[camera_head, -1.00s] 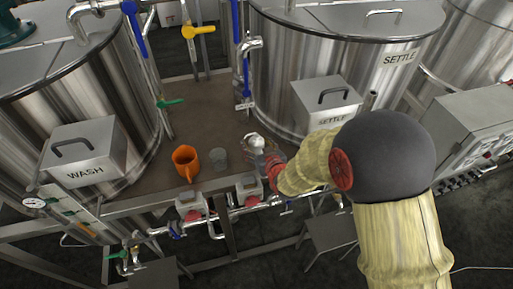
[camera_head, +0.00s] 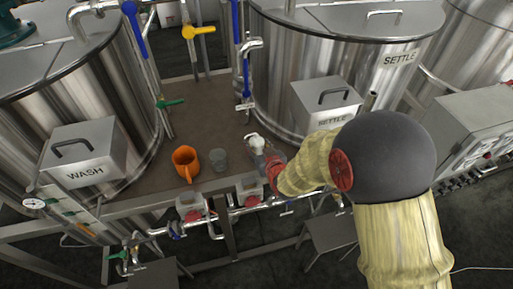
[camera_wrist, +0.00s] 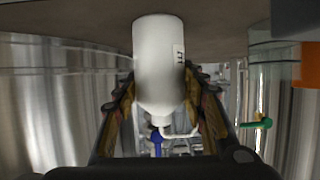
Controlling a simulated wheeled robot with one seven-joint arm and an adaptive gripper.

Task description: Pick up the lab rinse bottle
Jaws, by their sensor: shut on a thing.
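The lab rinse bottle (camera_head: 256,143) is white with a bent spout and stands out at the tip of my arm in the head view, above the platform. In the wrist view, which is upside down, the white bottle (camera_wrist: 160,55) sits between the two fingers with its spout towards the picture bottom. My gripper (camera_wrist: 164,88) is shut on it, with a finger on each side. In the head view my gripper (camera_head: 269,164) partly hides the bottle's lower body. I cannot tell whether its base is clear of the platform.
An orange mug (camera_head: 186,163) and a clear glass beaker (camera_head: 218,159) stand on the brown platform (camera_head: 205,110) left of the bottle. Large steel tanks (camera_head: 345,65) rise behind and at both sides. Pipes and valves (camera_head: 190,205) run along the front edge.

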